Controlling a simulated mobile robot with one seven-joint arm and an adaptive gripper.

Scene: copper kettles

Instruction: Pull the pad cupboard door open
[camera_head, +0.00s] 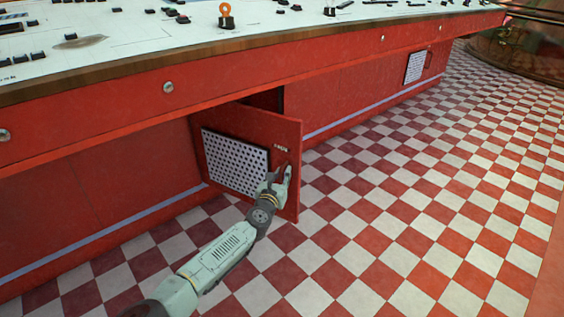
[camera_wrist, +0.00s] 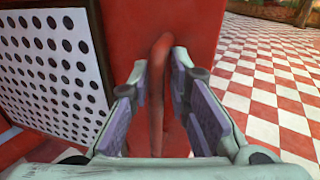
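The pad cupboard door (camera_head: 285,135) is a red panel with a white perforated pad (camera_head: 235,162) on its face. It stands partly open, swung out from the red counter front, with a dark gap behind its top edge. My gripper (camera_head: 282,177) is at the door's right side. The perforated pad also shows at left in the wrist view (camera_wrist: 50,60).
Another perforated panel (camera_head: 415,67) is farther right. The red-and-white checkered floor (camera_head: 400,190) in front and to the right is clear.

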